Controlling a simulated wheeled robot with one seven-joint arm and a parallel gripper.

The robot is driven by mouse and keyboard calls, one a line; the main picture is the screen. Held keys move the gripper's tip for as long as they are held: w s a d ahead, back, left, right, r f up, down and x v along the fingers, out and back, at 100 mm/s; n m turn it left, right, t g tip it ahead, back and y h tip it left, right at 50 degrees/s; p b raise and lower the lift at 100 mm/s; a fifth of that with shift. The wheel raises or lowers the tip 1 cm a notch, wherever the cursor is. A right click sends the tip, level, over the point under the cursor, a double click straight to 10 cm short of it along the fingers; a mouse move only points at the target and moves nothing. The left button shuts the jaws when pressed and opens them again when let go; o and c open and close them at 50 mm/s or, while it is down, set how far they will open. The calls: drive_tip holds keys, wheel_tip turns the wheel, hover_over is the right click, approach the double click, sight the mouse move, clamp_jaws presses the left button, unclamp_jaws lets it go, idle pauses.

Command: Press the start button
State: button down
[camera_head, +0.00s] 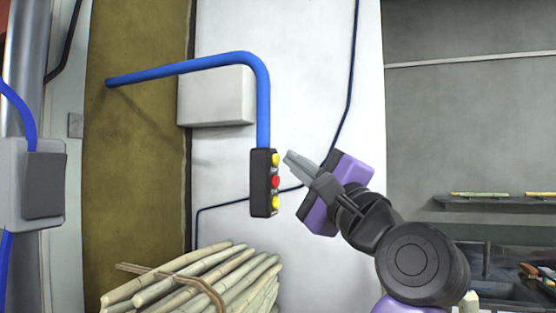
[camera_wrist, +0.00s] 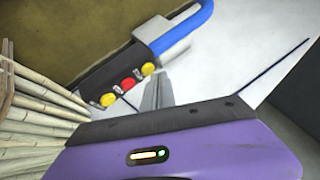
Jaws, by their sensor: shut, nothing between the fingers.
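A black control box (camera_head: 261,190) hangs from a blue pipe (camera_head: 262,100). On its right side it carries a yellow button (camera_head: 276,159) at the top, a red button (camera_head: 276,182) in the middle and another yellow button (camera_head: 276,202) at the bottom. I cannot read which one is the start button. My gripper (camera_head: 289,159) is shut and empty, its tips just right of the top yellow button, seemingly apart from it. In the wrist view the box (camera_wrist: 110,74) lies tilted beyond my fingers (camera_wrist: 153,90), which point near the yellow button (camera_wrist: 148,68) nearest the pipe.
A tied bundle of sugarcane (camera_head: 215,280) stands below the box. A grey box (camera_head: 215,97) is on the white wall behind the pipe. A shelf with canes (camera_head: 480,195) is at the right. The space between my gripper and the buttons is clear.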

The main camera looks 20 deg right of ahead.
drive_tip(key=shift+s+d, duration=0.15)
drive_tip(key=shift+d, duration=0.1)
drive_tip(key=shift+s+d, duration=0.75)
drive_tip(key=shift+d, duration=0.3)
drive_tip(key=shift+s+d, duration=0.75)
drive_tip(key=shift+d, duration=0.25)
